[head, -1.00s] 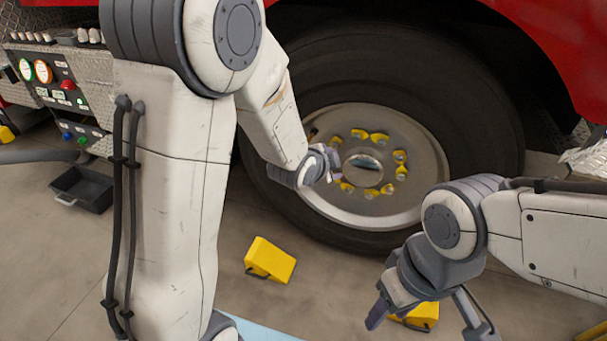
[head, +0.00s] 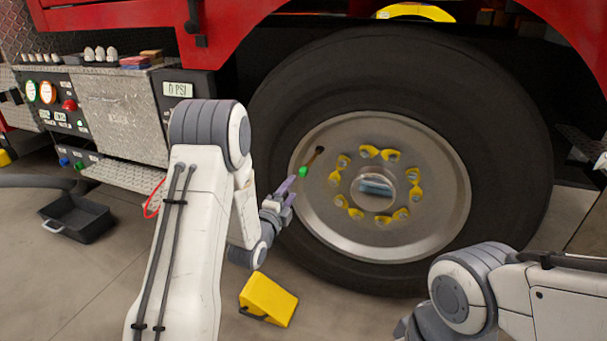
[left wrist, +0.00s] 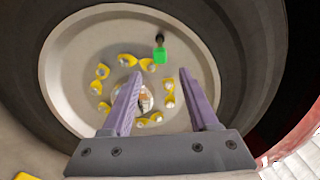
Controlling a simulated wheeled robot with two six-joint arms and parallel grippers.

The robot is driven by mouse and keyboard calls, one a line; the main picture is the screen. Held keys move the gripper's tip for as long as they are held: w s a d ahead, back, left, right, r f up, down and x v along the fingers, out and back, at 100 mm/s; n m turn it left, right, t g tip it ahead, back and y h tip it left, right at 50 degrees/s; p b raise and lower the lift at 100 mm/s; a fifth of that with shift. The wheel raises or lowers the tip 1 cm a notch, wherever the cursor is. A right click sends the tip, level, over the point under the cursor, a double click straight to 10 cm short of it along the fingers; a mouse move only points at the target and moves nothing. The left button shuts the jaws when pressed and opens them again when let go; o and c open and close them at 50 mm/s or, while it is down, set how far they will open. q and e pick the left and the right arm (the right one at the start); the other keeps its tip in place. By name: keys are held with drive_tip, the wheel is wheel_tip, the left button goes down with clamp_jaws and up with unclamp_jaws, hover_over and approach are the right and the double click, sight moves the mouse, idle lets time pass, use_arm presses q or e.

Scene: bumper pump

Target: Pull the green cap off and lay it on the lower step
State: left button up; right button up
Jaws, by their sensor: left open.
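The green cap (head: 303,171) sits on the end of a dark valve stem (head: 317,155) at the left part of the wheel rim. In the left wrist view the green cap (left wrist: 160,57) shows beyond the fingertips, roughly between them. My left gripper (head: 287,190) is open and empty, just left of and below the cap, apart from it; its purple fingers (left wrist: 161,82) point at the wheel. A diamond-plate lower step (head: 125,173) juts out below the panel at the left, partly hidden by my left arm. My right gripper is out of view below the frame.
The big tyre (head: 505,150) and its rim with yellow nut markers (head: 343,161) stand close ahead. A yellow chock (head: 268,299) and a black tray (head: 77,217) lie on the floor. A red loop (head: 152,199) hangs near the step. Small items line the upper ledge (head: 100,55).

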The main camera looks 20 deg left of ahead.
sight(302, 175)
use_arm(q)
drive_tip(key=shift+w+d, duration=0.2)
drive_tip(key=shift+w, duration=4.3)
drive_tip(key=shift+b, duration=0.45)
clamp_jaws()
drive_tip(key=shift+s, duration=0.15)
drive_tip(key=shift+s+a+b, duration=0.15)
drive_tip(key=shift+s+b, duration=0.45)
drive_tip(key=shift+s, duration=2.25)
